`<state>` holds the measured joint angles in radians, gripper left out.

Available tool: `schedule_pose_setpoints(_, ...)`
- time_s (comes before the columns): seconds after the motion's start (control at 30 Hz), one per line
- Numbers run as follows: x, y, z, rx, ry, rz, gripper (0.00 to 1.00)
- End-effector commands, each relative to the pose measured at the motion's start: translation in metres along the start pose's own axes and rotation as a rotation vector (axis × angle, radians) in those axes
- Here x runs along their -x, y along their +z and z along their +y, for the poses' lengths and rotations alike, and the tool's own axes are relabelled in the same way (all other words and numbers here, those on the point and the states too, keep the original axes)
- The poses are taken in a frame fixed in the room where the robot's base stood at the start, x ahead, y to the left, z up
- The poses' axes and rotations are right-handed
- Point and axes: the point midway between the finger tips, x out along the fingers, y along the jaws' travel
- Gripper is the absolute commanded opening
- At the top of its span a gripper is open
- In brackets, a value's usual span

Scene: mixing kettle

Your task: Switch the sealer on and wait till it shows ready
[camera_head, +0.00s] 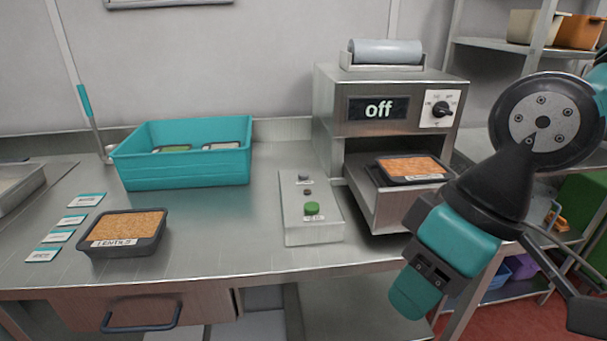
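The sealer (330,98) is a steel machine at the right of the counter. Its display (378,108) reads "off". A black rotary knob (441,109) sits on a white plate to the right of the display. A filled black tray (411,169) rests on the sealer's pulled-out drawer (383,209). A control box with a green button (312,208) stands left of the drawer. My gripper (412,296) hangs in front of the counter's right end, below the knob and apart from the sealer. Its fingers are not clear enough to tell open from shut.
A filled tray labelled "LENTILS" (122,232) stands at the front left, beside several label cards (72,220). A teal bin (181,174) holding packs stands behind. A film roll (385,52) lies on top of the sealer. Shelving (494,43) stands behind my arm.

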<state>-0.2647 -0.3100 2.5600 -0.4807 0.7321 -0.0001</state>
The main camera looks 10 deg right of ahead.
Motion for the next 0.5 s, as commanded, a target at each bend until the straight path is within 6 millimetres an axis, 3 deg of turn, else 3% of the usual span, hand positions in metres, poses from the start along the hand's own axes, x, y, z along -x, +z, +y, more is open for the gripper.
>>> schedule_pose_setpoints(0.03, 0.0, 0.0, 0.0, 0.0, 0.0, 0.0, 0.22)
schedule_pose_setpoints(0.13, 0.0, 0.0, 0.0, 0.0, 0.0, 0.0, 0.0)
schedule_pose_setpoints(0.5, 0.0, 0.0, 0.0, 0.0, 0.0, 0.0, 0.0)
